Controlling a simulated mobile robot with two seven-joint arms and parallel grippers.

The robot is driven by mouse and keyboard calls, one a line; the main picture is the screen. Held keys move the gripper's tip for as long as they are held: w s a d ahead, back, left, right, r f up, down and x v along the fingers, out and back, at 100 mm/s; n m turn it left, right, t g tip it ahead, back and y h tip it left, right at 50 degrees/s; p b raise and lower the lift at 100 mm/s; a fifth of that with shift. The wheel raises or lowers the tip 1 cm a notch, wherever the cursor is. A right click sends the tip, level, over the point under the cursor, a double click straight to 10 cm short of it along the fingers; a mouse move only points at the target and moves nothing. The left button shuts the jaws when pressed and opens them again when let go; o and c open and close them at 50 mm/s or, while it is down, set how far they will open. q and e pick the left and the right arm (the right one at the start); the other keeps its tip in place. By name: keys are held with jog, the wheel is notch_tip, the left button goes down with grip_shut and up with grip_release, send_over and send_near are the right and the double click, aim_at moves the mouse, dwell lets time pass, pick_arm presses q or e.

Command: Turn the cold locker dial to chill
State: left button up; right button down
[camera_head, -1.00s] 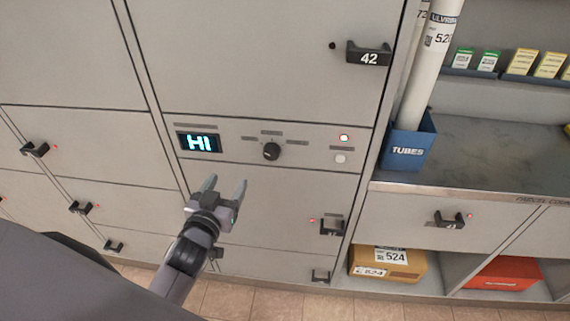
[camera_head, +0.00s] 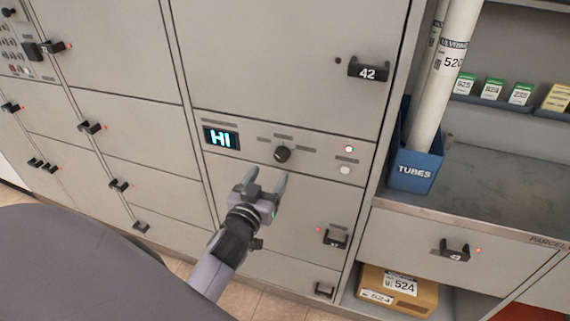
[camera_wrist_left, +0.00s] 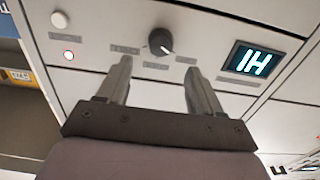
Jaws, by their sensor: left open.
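The cold locker dial (camera_head: 283,154) is a round dark knob on a grey panel, with small label plates around it. It also shows in the left wrist view (camera_wrist_left: 161,41), where a white pointer mark is seen on it. The display (camera_head: 221,138) beside it reads "HI" and appears upside down in the left wrist view (camera_wrist_left: 260,63). My left gripper (camera_head: 267,180) is open and empty, just below the dial and apart from it. In the left wrist view the dial lies beyond and between the two fingertips (camera_wrist_left: 157,75). My right gripper is not in view.
A red-lit indicator (camera_head: 348,149) and a pale round button (camera_head: 345,170) sit right of the dial. Locker 42's handle (camera_head: 368,69) juts out above. A blue tubes bin (camera_head: 415,171) stands on the counter at right. The panel around the dial is clear.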

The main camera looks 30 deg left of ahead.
aim_at(280, 157)
pick_arm(q)
jog(key=shift+x, duration=3.6)
jog(key=c, duration=1)
